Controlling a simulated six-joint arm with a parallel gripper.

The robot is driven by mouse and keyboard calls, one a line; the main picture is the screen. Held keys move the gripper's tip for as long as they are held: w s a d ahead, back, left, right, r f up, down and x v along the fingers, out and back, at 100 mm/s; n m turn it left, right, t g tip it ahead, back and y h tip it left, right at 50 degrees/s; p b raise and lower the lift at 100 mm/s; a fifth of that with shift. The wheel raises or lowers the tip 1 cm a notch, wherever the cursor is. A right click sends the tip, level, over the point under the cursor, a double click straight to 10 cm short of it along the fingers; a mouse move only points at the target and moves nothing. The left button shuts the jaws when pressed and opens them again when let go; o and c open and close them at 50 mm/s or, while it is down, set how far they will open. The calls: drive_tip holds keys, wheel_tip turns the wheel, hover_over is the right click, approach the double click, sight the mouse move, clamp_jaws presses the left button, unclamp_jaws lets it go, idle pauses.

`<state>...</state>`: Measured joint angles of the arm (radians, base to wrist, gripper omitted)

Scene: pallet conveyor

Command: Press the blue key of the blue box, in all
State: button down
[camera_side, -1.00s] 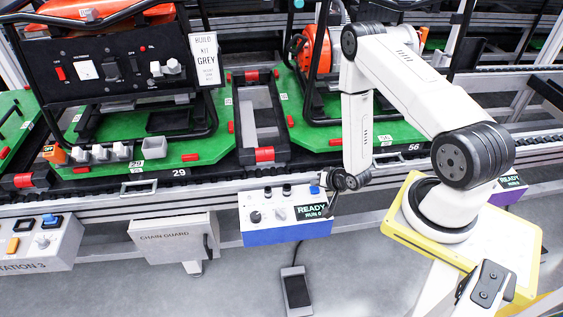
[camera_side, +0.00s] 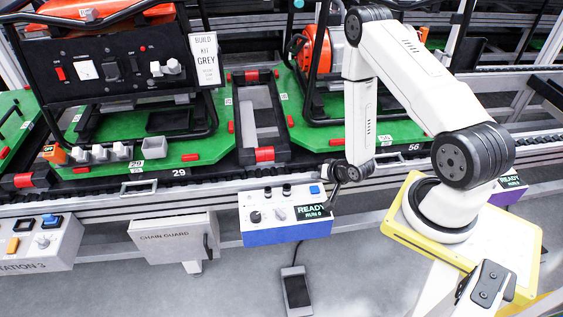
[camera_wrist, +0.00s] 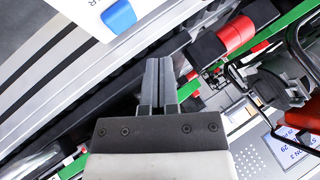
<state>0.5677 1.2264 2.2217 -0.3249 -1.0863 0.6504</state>
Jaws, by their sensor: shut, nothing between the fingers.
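The blue box (camera_side: 287,237) hangs on the near side of the conveyor rail. Its light top face carries dark knobs, a display (camera_side: 312,211) reading READY with a RUN line under it, and the blue key (camera_side: 314,190) at the top right. The blue key also shows at the top of the wrist view (camera_wrist: 118,15), cut by the frame's edge. My gripper (camera_wrist: 158,62) is shut and empty. In the side view my gripper (camera_side: 329,171) is just above and right of the blue key, apart from it.
A grey chain guard box (camera_side: 175,238) and the Station 3 box (camera_side: 38,243), with its own blue and orange keys, stand to the left. A purple box (camera_side: 510,188) is at the right. Green pallets (camera_side: 200,150) with machines lie behind the rail. A pedal (camera_side: 296,290) lies on the floor.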

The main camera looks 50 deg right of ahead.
drive_tip(key=shift+r, duration=1)
drive_tip(key=shift+r, duration=0.1)
drive_tip(key=shift+w+r, duration=0.2)
drive_tip(key=w+a+r+n+g, duration=0.1)
drive_tip(key=a+r+n+g, duration=0.15)
drive_tip(key=r, duration=0.35)
drive_tip(key=w+a+r+n+g, duration=0.1)
drive_tip(key=a+r+n, duration=0.3)
drive_tip(key=r, duration=0.3)
drive_tip(key=s+a+r+n+g+y, duration=0.1)
drive_tip(key=s+a+r+n+g, duration=0.2)
drive_tip(key=s+a+r, duration=0.3)
wheel_tip(320, 180, up, 4)
drive_tip(key=shift+s+a+f+n, duration=0.2)
drive_tip(key=shift+a+n, duration=0.45)
drive_tip(key=shift+a, duration=0.35)
